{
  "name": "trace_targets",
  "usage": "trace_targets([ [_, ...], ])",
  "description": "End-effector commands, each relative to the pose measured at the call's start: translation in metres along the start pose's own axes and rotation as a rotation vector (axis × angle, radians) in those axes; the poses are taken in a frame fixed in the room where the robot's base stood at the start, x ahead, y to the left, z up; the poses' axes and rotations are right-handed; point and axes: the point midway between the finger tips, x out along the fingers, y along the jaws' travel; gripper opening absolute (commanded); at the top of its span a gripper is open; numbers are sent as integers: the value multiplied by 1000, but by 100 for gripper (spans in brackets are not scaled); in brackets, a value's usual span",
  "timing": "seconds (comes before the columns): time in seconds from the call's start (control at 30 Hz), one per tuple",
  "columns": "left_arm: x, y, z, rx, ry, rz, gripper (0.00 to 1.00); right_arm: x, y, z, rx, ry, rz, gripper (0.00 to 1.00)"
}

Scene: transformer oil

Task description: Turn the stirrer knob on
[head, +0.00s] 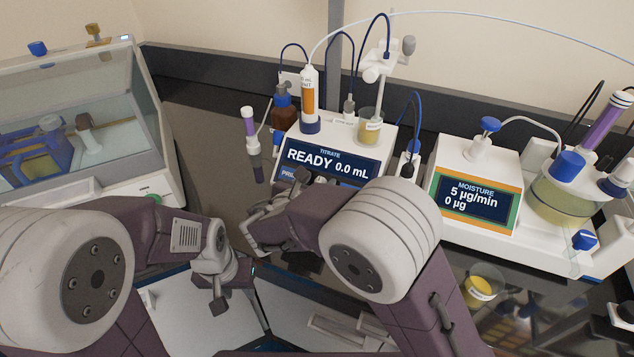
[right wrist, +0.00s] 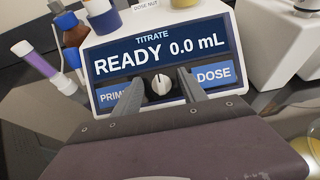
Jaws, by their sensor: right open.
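The titrator (head: 340,150) has a blue screen reading READY 0.0 mL. In the right wrist view a small round knob (right wrist: 161,84) with a pale pointer sits below the screen (right wrist: 160,48), between the PRIME and DOSE buttons. My right gripper (right wrist: 160,88) is open, with one finger on each side of the knob and visible gaps. In the head view my right gripper (head: 290,183) is in front of the titrator's lower front and hides the knob. My left gripper (head: 220,290) is low, over the table's front, away from the titrator; its jaw opening is unclear.
A moisture unit (head: 475,190) with a glass vessel (head: 565,200) and blue knob (head: 585,239) stands right. A glass-fronted cabinet (head: 85,120) is left. A yellow-filled beaker (head: 482,285) stands front right.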

Motion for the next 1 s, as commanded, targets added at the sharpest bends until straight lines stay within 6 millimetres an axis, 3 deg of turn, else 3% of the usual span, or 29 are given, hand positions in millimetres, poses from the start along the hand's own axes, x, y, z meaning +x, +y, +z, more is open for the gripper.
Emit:
trace_targets([
  [0.03, 0, 0, 0, 0, 0, 0, 36, 0, 0, 0, 0, 0, 0, 49],
  [0.2, 0, 0, 0, 0, 0, 0, 36, 0, 0, 0, 0, 0, 0, 2],
  [0.23, 0, 0, 0, 0, 0, 0, 36, 0, 0, 0, 0, 0, 0, 0],
  [0.57, 0, 0, 0, 0, 0, 0, 36, 0, 0, -1, 40, 1, -20, 0],
  [1.0, -6, 0, -1, 0, 0, 0, 36, -1, 2, 0, 351, 1, -168, 0],
])
